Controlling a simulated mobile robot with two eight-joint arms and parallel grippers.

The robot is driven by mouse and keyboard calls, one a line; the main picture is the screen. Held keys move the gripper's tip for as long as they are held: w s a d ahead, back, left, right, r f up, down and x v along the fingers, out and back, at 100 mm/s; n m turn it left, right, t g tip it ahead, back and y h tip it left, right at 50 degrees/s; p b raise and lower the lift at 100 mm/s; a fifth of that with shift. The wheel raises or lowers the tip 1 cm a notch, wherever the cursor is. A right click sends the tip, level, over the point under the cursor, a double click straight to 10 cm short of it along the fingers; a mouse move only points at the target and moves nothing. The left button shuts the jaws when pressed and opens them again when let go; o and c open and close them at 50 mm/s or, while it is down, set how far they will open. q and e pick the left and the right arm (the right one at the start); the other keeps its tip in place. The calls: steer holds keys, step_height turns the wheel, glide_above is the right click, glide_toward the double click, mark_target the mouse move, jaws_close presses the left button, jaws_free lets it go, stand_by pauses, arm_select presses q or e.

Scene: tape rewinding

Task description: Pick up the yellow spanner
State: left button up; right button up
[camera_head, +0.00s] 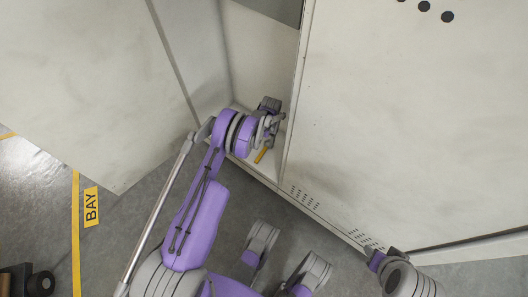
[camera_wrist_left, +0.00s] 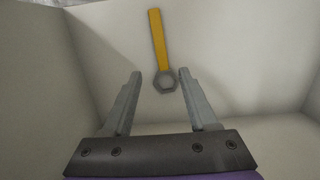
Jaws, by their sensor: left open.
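The yellow spanner (camera_head: 261,156) lies on the pale floor of an open cabinet compartment in the head view, partly hidden by my left wrist. In the left wrist view the spanner (camera_wrist_left: 159,40) shows whole, with a yellow handle pointing up and a grey ring head towards my gripper. My left gripper (camera_wrist_left: 158,74) is open. The ring head appears between its fingertips in the picture; I cannot tell how far apart they are in depth. The left gripper also shows in the head view (camera_head: 280,116), inside the compartment. My right gripper's fingers do not show clearly.
The compartment walls (camera_head: 262,50) stand close around my left gripper. A large pale cabinet panel (camera_head: 410,130) is to the right, with vent slots low down. Another pale panel (camera_head: 80,90) is to the left. Grey floor with a yellow BAY sign (camera_head: 91,206) lies at lower left.

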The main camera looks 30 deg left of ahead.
mark_target(263, 151)
arm_select(q)
steer(key=f+b, duration=0.1)
steer(key=f, duration=0.2)
steer(key=s+f+b, duration=0.1)
steer(key=f, duration=0.2)
steer(key=shift+s+a, duration=0.15)
steer(key=shift+a, duration=0.05)
jaws_close()
